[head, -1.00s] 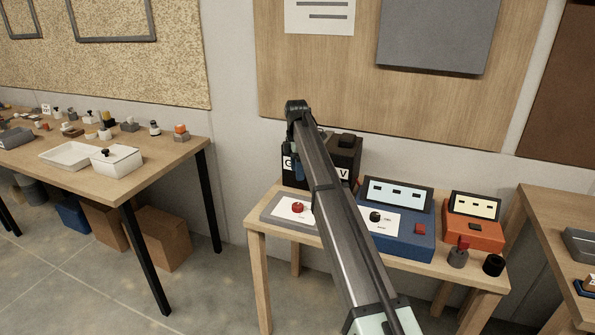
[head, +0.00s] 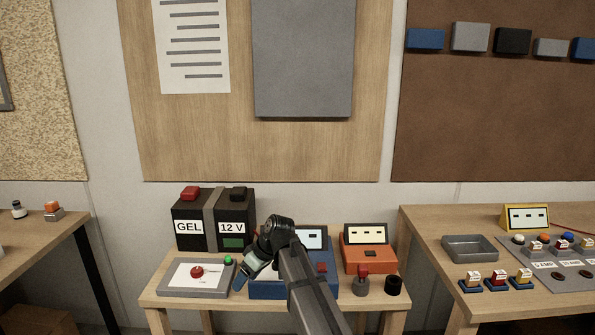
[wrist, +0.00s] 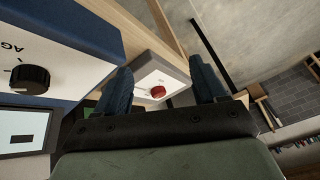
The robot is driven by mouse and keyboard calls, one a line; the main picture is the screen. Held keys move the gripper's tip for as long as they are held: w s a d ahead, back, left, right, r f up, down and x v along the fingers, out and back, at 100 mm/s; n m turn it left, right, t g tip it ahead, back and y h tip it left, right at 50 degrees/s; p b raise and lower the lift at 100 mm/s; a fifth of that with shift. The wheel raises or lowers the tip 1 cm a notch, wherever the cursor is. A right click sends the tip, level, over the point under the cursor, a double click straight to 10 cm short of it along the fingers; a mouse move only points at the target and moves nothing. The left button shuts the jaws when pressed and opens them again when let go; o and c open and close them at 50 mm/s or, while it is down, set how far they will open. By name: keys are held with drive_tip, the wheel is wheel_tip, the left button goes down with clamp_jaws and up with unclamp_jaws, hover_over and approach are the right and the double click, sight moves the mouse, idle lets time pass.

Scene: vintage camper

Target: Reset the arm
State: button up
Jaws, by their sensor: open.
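My gripper (head: 247,272) is in front of the black battery, between the grey switch panel and the blue box in the head view. In the wrist view its two blue fingers (wrist: 162,88) stand apart with nothing between them close up. My arm (head: 308,292) covers part of the blue box (head: 266,289). The wrist view shows the blue box's black knob (wrist: 30,80) close on the left. Beyond the fingers is the panel's red knob (wrist: 158,92).
A right-hand table (head: 423,222) holds a grey tray (head: 470,248). A left table (head: 40,240) stands apart.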

drive_tip(key=s+d+f+m+g+h, duration=0.1)
drive_tip(key=s+d+f+m, duration=0.2)
drive_tip(key=s+d+f, duration=0.6)
drive_tip(key=s+d+f+m+h, duration=0.1)
drive_tip(key=s+d+f+m, duration=0.25)
drive_tip(key=f, duration=0.95)
drive_tip(key=s+d+f+m+g+h, duration=0.1)
drive_tip(key=s+d+f+m, duration=0.2)
drive_tip(key=s+d+f, duration=0.65)
drive_tip(key=s+d+f+m+g+h, duration=0.1)
drive_tip(key=s+d+f+g, duration=0.1)
drive_tip(key=s+d+f, duration=0.3)
drive_tip(key=s+d+f+m+g+h, duration=0.1)
drive_tip(key=s+d+f, duration=0.4)
drive_tip(key=s+f, duration=0.8)
drive_tip(key=s+g+h, duration=0.1)
drive_tip(key=s+g, duration=0.1)
drive_tip(key=s, duration=0.5)
drive_tip(key=shift+s+f, duration=0.2)
drive_tip(key=shift+s, duration=0.15)
drive_tip(key=shift+m, duration=0.25)
